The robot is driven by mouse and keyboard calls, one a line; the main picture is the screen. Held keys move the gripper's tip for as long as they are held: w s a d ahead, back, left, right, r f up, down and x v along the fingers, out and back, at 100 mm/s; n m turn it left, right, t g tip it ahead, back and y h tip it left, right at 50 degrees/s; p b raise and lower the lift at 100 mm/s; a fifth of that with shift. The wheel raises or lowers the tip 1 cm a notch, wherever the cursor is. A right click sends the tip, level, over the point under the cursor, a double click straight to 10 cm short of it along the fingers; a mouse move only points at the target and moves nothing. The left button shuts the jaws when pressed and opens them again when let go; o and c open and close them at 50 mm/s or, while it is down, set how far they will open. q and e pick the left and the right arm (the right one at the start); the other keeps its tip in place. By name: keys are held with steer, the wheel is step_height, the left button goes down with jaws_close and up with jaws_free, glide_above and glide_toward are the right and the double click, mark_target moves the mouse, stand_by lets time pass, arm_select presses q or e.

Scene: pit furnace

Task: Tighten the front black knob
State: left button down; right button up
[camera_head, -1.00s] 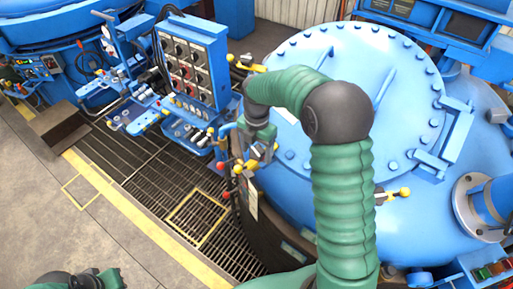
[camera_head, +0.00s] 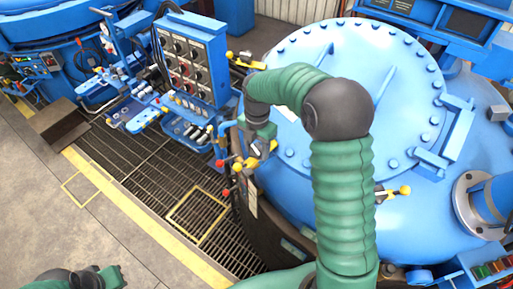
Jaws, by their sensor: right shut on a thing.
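My right arm, in a green ribbed sleeve, reaches over the blue domed vessel (camera_head: 330,65) and bends down to its left side. My right gripper (camera_head: 259,150) is there, small and partly hidden by its own wrist, among short levers with yellow and red ends. It is shut on a small fitting at the vessel's side. This fits the front black knob, but the knob is mostly hidden and cannot be made out clearly. Part of my left arm shows at the bottom left edge; its gripper is not in view.
A control panel (camera_head: 187,65) with several dark and red knobs stands left of the vessel. Below it is a blue shelf (camera_head: 180,130) with small fittings. A dark floor grating (camera_head: 150,170) and a yellow line lie left of the vessel. A yellow-ended handle (camera_head: 404,190) is on the vessel's right.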

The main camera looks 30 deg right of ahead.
steer(key=m+t+b, duration=0.2)
steer(key=m+b, duration=0.1)
steer(key=m, duration=0.1)
steer(key=shift+f, duration=0.1)
steer(key=m+t+b, duration=0.1)
steer(key=m, duration=0.1)
steer(key=m+b, duration=0.2)
steer(key=shift+s+m+t+b, duration=0.15)
steer(key=shift+m+t+b, duration=0.15)
steer(key=shift+t, duration=0.1)
steer(key=m+b, duration=0.2)
steer(key=m+t+h+b, duration=0.1)
steer(key=m+b, duration=0.1)
steer(key=m, duration=0.1)
steer(key=shift+a+t+b, duration=0.15)
steer(key=shift+t+b, duration=0.15)
steer(key=shift+b, duration=0.05)
steer(key=shift+m+t+h+b, duration=0.3)
steer(key=shift+m+h+b, duration=0.3)
steer(key=shift+m+b, duration=0.6)
steer(key=shift+s+r+m+b, duration=0.1)
steer(key=shift+r+m+b, duration=0.1)
steer(key=shift+m+b, duration=0.15)
steer(key=o, duration=1.1)
steer(key=shift+o, duration=1.4)
steer(key=shift+a+f, duration=0.1)
